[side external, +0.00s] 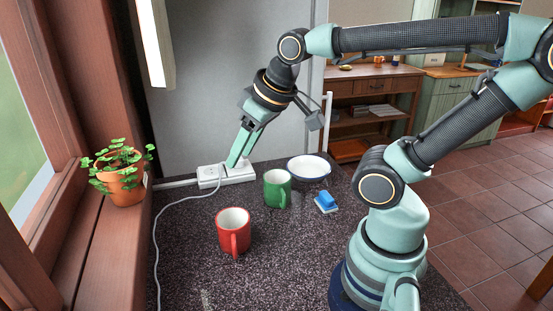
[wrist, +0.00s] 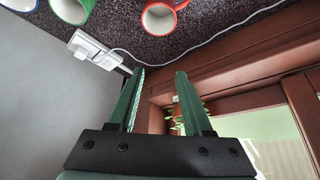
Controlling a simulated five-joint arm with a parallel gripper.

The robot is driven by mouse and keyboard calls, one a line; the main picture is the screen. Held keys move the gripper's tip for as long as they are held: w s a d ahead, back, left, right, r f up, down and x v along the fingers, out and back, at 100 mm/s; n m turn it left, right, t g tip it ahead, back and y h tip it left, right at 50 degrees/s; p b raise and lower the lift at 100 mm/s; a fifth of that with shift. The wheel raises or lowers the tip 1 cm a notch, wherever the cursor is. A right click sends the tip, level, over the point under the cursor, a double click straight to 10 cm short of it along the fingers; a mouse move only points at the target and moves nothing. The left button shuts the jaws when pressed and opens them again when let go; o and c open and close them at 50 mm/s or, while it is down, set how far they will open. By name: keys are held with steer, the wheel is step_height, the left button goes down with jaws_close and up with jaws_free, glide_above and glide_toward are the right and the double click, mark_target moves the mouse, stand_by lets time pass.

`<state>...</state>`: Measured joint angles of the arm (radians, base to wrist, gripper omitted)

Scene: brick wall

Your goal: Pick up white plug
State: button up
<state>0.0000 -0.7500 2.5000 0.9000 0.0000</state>
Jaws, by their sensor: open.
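A white power strip (side external: 240,177) lies at the back of the dark counter, and it also shows at upper left in the wrist view (wrist: 105,60). The white plug (wrist: 84,46) appears as a raised white block on the strip; white on white, its outline is hard to tell. My gripper (side external: 236,163) points down over the strip in the side view, its fingertips close to it, partly hiding it. In the wrist view my gripper (wrist: 160,71) is open with nothing between its fingers, and the plug lies left of and beyond the left fingertip.
A white cable (side external: 158,240) runs from the strip along the counter's left. A green mug (side external: 277,190), red mug (side external: 233,232), white bowl (side external: 309,167) and blue sponge-like block (side external: 326,203) stand nearby. A potted plant (side external: 122,185) sits on the sill. The front counter is clear.

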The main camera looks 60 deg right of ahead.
steer(key=shift+o, duration=0.3)
steer(key=o, duration=0.4)
